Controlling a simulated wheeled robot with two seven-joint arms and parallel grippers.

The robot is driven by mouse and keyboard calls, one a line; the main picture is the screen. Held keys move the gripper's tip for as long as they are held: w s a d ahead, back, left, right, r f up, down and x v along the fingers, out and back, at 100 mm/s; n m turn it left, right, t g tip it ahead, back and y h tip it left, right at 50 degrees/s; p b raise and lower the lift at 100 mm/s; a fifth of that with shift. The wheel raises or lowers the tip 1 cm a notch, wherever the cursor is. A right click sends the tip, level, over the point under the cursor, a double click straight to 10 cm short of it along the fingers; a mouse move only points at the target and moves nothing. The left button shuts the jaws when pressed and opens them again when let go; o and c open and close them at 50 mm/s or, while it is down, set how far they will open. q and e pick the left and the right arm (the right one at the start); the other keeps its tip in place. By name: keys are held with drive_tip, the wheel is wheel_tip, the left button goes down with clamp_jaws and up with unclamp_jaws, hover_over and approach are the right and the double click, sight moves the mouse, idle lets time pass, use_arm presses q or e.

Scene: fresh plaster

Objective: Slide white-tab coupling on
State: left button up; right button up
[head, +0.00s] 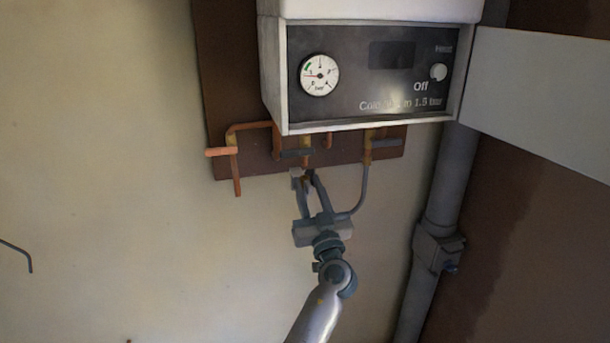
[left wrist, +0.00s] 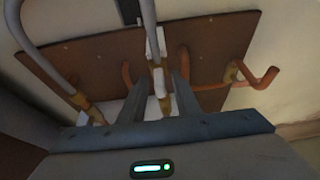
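The white-tab coupling (left wrist: 154,44) is at the end of a grey hose in the left wrist view. In the head view its pale tab (head: 297,176) shows beside my fingertips. My left gripper (head: 308,177) points up under the boiler. Its fingers look closed around the coupling, which also shows between them in the left wrist view (left wrist: 163,88). The coupling is just below the middle brass valve (head: 305,156), close in line with it. Whether they touch is hidden by the fingers. My right gripper is not in view.
The grey hose (head: 362,190) loops down from the right brass valve (head: 368,150). Copper pipes (head: 237,170) stand out on the left of the brown board (head: 225,80). The boiler (head: 370,75) hangs close above. A grey vertical pipe (head: 450,185) is to the right.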

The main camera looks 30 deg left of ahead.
sight(309, 184)
use_arm(q)
drive_tip(key=shift+r, duration=0.1)
clamp_jaws()
drive_tip(key=shift+r, duration=2.35)
unclamp_jaws()
drive_tip(key=shift+f, duration=0.2)
